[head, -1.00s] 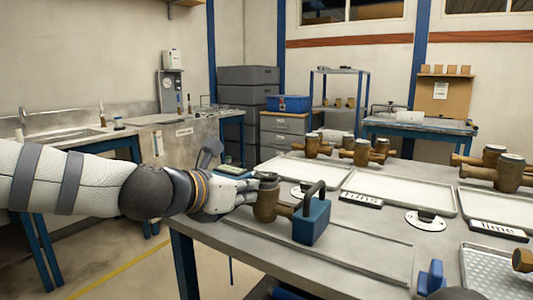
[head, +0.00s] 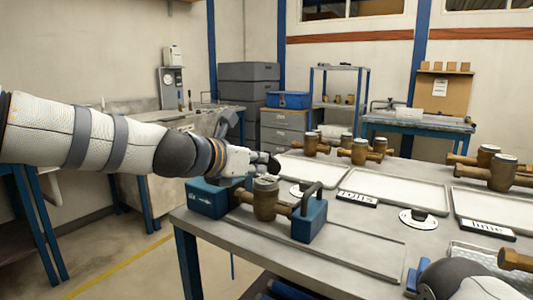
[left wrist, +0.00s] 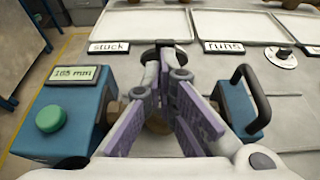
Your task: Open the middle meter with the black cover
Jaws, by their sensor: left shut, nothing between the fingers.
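A brass meter (head: 266,207) stands upright between two blue clamp blocks on the grey table. Its round top (head: 265,184) looks grey in the head view. A small dark piece (head: 273,163) shows above it beside my fingers; I cannot tell whether this is the black cover. My left gripper (head: 252,166) is above and behind the meter, fingers shut and empty. In the left wrist view its purple-padded fingers (left wrist: 172,75) hide most of the meter. A black rim (left wrist: 165,45) shows beyond the fingertips.
The left block (head: 207,200) bears a green button (left wrist: 50,118) and a "165 mm" display (left wrist: 75,74); the right block (head: 310,220) has a black handle (head: 312,195). White trays, "stuck" (left wrist: 108,47) and "runs" (left wrist: 224,46) signs and several brass meters lie behind.

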